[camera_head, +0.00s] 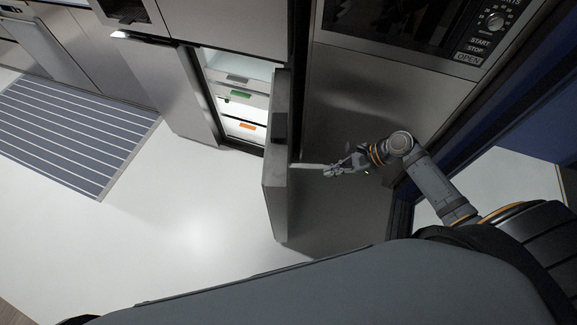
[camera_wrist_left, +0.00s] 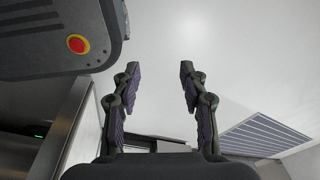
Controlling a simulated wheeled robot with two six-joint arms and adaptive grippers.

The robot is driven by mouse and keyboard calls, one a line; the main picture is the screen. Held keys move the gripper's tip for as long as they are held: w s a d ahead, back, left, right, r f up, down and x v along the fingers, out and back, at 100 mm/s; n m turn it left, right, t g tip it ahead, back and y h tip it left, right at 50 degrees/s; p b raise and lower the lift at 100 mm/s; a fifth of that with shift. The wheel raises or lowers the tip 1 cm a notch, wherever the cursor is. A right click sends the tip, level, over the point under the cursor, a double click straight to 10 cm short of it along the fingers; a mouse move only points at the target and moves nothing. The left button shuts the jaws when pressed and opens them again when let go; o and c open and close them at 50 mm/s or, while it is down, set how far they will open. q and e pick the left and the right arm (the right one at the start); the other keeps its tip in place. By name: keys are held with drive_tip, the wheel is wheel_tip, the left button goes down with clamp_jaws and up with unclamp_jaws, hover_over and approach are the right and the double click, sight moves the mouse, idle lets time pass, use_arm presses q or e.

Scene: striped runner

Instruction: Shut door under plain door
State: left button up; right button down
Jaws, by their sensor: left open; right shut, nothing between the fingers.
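My left gripper (camera_wrist_left: 158,70) is open and empty over pale floor in the left wrist view, and is not seen in the head view.
A steel lower door (camera_head: 165,90) left of the open compartment is closed. A microwave (camera_head: 430,25) is set in the tall unit at the right. A striped runner (camera_head: 75,130) lies on the floor at left. The white floor (camera_head: 190,220) left of the open door is clear.

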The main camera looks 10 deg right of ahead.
use_arm(q)
drive_tip(key=shift+s+f+b, duration=0.2)
drive_tip(key=shift+s+b, duration=0.15)
drive_tip(key=shift+s, duration=0.15)
use_arm(e)
drive_tip(key=a+r+x, duration=0.2)
drive_tip(key=x, duration=1)
drive_tip(key=shift+a+f, duration=0.25)
drive_tip(key=shift+f, duration=0.05)
